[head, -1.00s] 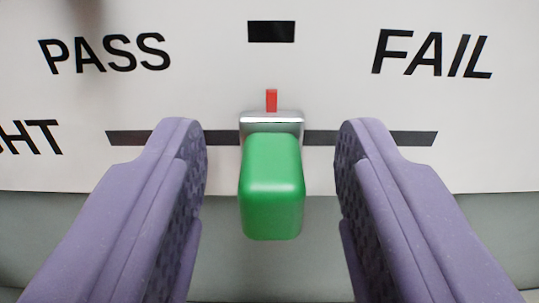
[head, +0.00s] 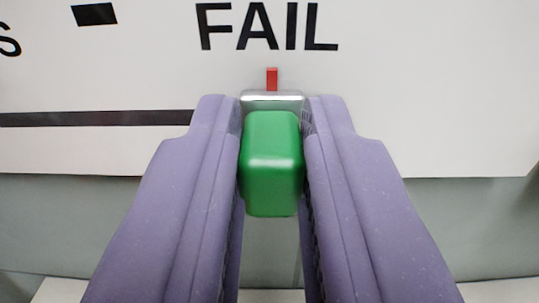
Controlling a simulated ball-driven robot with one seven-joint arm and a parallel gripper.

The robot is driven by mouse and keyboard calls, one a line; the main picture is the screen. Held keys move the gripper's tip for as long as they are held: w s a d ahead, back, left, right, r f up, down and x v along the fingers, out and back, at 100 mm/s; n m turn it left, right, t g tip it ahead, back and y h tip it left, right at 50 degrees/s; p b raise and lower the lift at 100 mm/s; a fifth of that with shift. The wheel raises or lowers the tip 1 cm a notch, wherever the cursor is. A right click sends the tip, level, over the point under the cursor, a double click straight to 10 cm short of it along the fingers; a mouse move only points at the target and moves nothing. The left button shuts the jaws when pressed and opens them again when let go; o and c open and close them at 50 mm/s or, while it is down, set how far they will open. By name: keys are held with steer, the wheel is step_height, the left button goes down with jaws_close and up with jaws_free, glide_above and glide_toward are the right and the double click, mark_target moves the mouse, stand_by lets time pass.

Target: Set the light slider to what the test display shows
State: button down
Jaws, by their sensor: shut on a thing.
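The slider's green knob (head: 271,160) is in the middle of the head view, between the purple fingers of my gripper (head: 272,150). My gripper is shut on the knob, one finger on each side. The knob's grey carriage with a red pointer (head: 272,79) shows above it. The dark slot (head: 95,118) runs off to the left of the knob. The test display is not in view.
A black rectangle (head: 95,14) is printed on the panel (head: 430,90) at the upper left, with part of a letter at the left edge. A grey-green surface (head: 470,225) lies below the panel. The panel right of the knob is bare.

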steer(key=shift+d+r, duration=0.15)
steer(key=c, duration=1.3)
jaws_free()
steer(key=o, duration=0.3)
steer(key=shift+w+d, duration=0.1)
steer(key=shift+d, duration=0.05)
steer(key=s+p, duration=0.1)
steer(key=s, duration=0.7)
